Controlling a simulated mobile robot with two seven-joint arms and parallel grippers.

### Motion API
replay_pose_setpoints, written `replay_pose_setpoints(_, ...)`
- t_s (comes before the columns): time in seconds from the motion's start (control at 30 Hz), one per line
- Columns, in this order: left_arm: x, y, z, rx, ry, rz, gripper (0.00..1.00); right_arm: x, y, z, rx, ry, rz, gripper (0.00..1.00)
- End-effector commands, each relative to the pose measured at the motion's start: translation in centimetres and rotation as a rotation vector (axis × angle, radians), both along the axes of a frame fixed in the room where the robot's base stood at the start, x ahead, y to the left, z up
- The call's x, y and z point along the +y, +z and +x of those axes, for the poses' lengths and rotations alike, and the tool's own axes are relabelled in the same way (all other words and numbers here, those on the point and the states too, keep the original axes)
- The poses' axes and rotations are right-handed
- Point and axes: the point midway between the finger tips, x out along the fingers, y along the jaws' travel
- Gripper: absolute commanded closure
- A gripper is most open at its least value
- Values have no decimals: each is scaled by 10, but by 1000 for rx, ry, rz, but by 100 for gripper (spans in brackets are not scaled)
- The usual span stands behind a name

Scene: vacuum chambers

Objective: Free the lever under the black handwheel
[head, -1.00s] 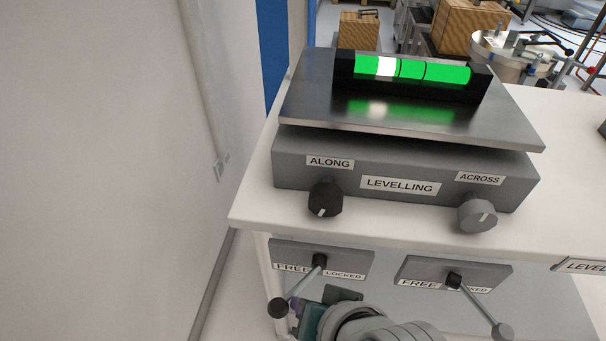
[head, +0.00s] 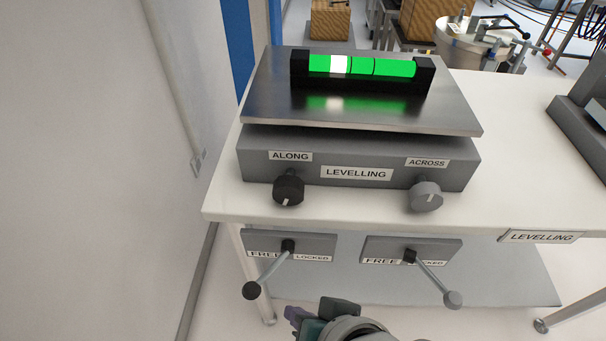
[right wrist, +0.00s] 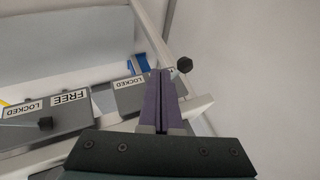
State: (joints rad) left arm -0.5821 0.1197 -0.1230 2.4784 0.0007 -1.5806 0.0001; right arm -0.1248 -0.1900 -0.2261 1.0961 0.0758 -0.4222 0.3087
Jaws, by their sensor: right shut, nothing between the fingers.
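The black handwheel (head: 288,190), labelled ALONG, is on the front of the levelling unit. Under it, a lever (head: 269,270) with a dark ball end slants down and left from its plate (head: 320,246), on the FREE side. The ball also shows in the right wrist view (right wrist: 184,65), just right of the fingertips. My right gripper (head: 293,316) is below and right of the ball, apart from it in the head view. Its purple fingers are shut and empty in the right wrist view (right wrist: 160,73). My left gripper is out of view.
A grey handwheel (head: 426,197), labelled ACROSS, sits to the right. The lever (head: 434,280) under it slants down-right towards LOCKED. A green-lit level (head: 362,67) rests on the metal plate. A wall (head: 90,170) stands left of the white table (head: 500,150).

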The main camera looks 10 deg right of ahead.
Motion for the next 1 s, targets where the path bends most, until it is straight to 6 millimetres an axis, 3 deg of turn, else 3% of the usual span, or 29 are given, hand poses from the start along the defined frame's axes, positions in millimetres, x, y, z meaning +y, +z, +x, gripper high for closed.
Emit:
replay_pose_setpoints(0.03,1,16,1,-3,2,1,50,-1,18,-8,0,0,0,100)
replay_pose_setpoints(0.3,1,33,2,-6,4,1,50,-3,44,-31,0,0,-1,100)
replay_pose_setpoints(1.0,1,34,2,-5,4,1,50,-8,50,-35,0,4,-10,100)
